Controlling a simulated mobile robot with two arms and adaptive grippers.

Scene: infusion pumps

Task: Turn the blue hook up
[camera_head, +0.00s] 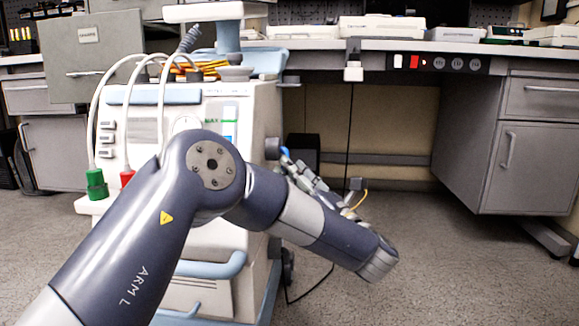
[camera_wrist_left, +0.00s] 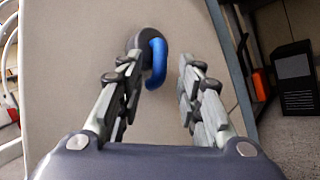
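The blue hook (camera_wrist_left: 157,60) shows in the left wrist view on a dark round mount on the side of a pale machine. It curves downward in that picture. In the head view a small blue bit of it (camera_head: 285,152) shows beside the machine's right side. My left gripper (camera_wrist_left: 160,98) is open, its two fingers apart with nothing between the tips. The hook is just ahead of the fingers, nearer the left one; I cannot tell whether they touch. In the head view my left gripper (camera_head: 318,180) is partly hidden behind my arm. My right gripper is not in view.
The white medical machine (camera_head: 190,105) has a blue lower handle (camera_head: 212,266) and hoses with green and red plugs. A grey cabinet (camera_head: 510,145) stands at the right under a long counter (camera_head: 420,46). The floor between machine and cabinet is mostly clear.

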